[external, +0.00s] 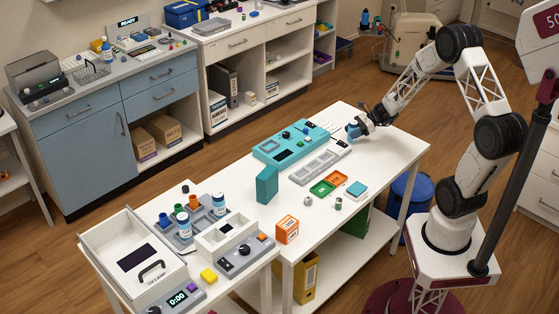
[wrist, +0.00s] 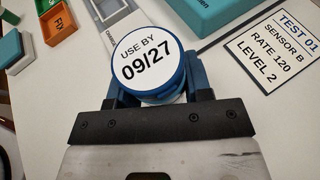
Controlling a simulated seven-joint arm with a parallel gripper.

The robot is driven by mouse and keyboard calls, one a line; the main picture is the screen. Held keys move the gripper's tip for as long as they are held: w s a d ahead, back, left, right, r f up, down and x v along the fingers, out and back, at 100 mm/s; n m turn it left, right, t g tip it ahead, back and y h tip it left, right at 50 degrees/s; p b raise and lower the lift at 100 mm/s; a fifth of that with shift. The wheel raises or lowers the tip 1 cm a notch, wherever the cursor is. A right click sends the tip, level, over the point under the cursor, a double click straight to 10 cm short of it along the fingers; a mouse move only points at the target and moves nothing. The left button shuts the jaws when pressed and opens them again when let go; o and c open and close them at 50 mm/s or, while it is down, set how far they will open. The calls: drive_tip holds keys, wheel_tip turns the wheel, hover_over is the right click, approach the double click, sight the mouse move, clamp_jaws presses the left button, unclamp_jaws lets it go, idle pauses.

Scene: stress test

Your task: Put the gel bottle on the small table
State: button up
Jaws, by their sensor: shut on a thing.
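My gripper (external: 362,124) is at the far right end of the white workbench (external: 400,152). It is shut on a round blue container (external: 353,131). The wrist view shows that container's white top (wrist: 147,65), printed "USE BY 09/27", between my fingers (wrist: 150,85). Its sides are mostly hidden, so I cannot tell whether it is the gel bottle. It is at or just above the bench top; contact is unclear. A lower white table (external: 100,268) stands at the front left. White bottles with blue caps (external: 219,206) stand in a grey tray there.
A teal device (external: 275,150), grey tray (external: 318,165), green tray (external: 322,188) and orange tray (external: 335,179) lie left of my gripper. A teal upright block (external: 267,185) and orange box (external: 287,230) stand farther left. A printed card (wrist: 275,47) lies nearby.

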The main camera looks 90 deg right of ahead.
drive_tip(key=shift+f, duration=0.8)
drive_tip(key=shift+f, duration=0.1)
drive_tip(key=o, duration=1.1)
drive_tip(key=shift+c, duration=0.2)
drive_tip(key=shift+s, duration=0.1)
drive_tip(key=shift+v, duration=5.95)
drive_tip(key=shift+o, duration=0.4)
